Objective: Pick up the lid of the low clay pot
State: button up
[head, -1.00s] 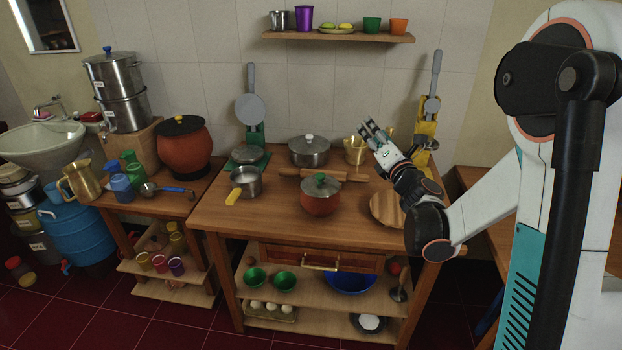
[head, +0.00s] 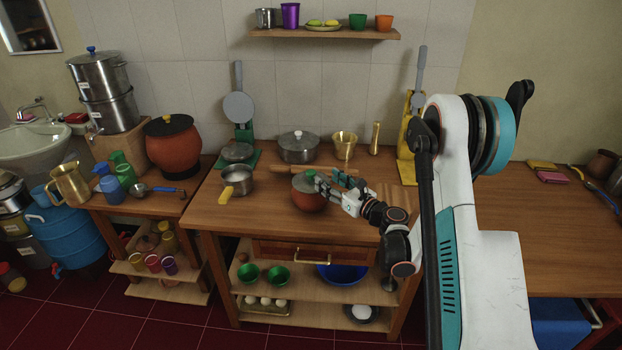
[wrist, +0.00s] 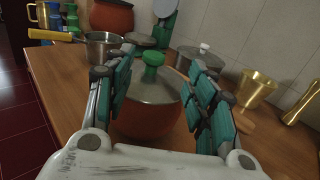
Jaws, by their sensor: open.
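The low clay pot (head: 308,202) stands on the wooden table, round and red-brown. Its lid (head: 303,184) is grey with a green knob and sits on the pot. In the wrist view the pot (wrist: 150,122) is straight ahead, and the lid (wrist: 152,88) with its upright green knob shows between the fingers. My gripper (head: 325,184) is at the right side of the pot in the head view. In the wrist view my gripper (wrist: 160,85) is open, with a teal-padded finger on each side of the lid. Whether a finger touches the lid I cannot tell.
A steel pot with lid (head: 299,147), a brass vessel (head: 345,144) and a rolling pin (head: 335,169) lie behind the clay pot. A saucepan with a yellow handle (head: 237,180) stands to its left. The table front (head: 240,215) is clear.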

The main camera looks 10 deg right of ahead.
aim_at(314, 175)
jog(key=x, duration=0.3)
jog(key=shift+f, duration=0.15)
jog(key=b+x, duration=0.1)
jog(key=x, duration=0.1)
jog(key=b+x, duration=0.1)
jog(key=x, duration=0.1)
jog(key=shift+w+a+f, duration=0.15)
jog(key=shift+a, duration=0.4)
jog(key=shift+w+a, duration=0.2)
jog(key=shift+w, duration=0.2)
jog(key=c, duration=1.2)
